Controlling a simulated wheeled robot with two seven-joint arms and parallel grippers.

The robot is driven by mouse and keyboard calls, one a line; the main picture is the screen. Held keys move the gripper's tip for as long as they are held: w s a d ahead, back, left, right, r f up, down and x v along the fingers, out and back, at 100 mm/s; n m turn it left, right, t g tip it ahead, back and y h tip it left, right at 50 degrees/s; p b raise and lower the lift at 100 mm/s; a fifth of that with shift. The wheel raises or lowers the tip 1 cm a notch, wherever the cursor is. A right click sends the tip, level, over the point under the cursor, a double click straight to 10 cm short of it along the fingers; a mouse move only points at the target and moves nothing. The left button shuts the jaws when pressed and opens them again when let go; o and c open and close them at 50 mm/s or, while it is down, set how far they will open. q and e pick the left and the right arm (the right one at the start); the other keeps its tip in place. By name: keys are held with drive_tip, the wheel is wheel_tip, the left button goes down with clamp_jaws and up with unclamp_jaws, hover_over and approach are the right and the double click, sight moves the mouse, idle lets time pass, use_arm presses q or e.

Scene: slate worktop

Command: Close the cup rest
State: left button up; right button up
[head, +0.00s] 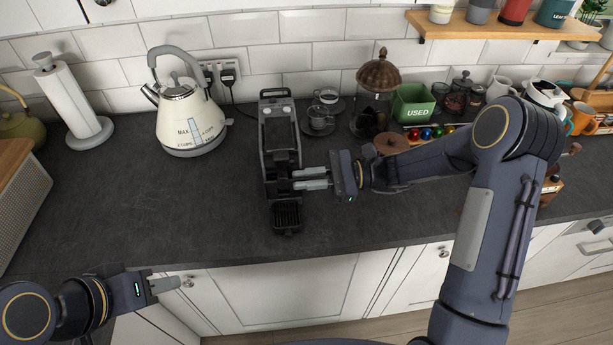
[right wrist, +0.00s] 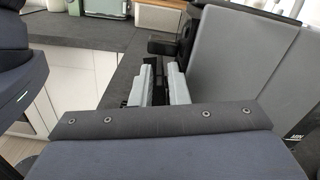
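The black coffee machine (head: 279,130) stands on the worktop in the head view. Its cup rest (head: 287,214), a dark ribbed tray, sticks out low at the front, towards the worktop edge. My right gripper (head: 294,179) is at the machine's right front side, above and behind the tray's outer end. Its two grey fingers are parallel with a narrow gap; they also show beside the machine's grey side in the right wrist view (right wrist: 162,85). I see nothing clearly held, and contact is unclear. My left gripper (head: 178,283) is at lower left, in front of the worktop, fingers together and empty.
A cream kettle (head: 190,120) stands left of the machine and a paper roll (head: 70,100) farther left. Glass cups (head: 320,118), a green box (head: 413,104) and a glass jar (head: 376,95) stand to the right. The worktop left of the tray is clear.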

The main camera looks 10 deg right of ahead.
clamp_jaws()
drive_tip(key=shift+s+f+n+b, duration=0.65)
drive_tip(key=shift+n+b, duration=0.5)
drive_tip(key=shift+b, duration=0.85)
drive_tip(key=shift+s+f+n+b, duration=0.3)
drive_tip(key=shift+s+n+b, duration=0.75)
drive_tip(key=shift+b, duration=0.9)
drive_tip(key=shift+s+f+n+b, duration=0.55)
drive_tip(key=shift+n+b, duration=0.75)
drive_tip(key=shift+b, duration=0.7)
drive_tip(key=shift+r, duration=0.1)
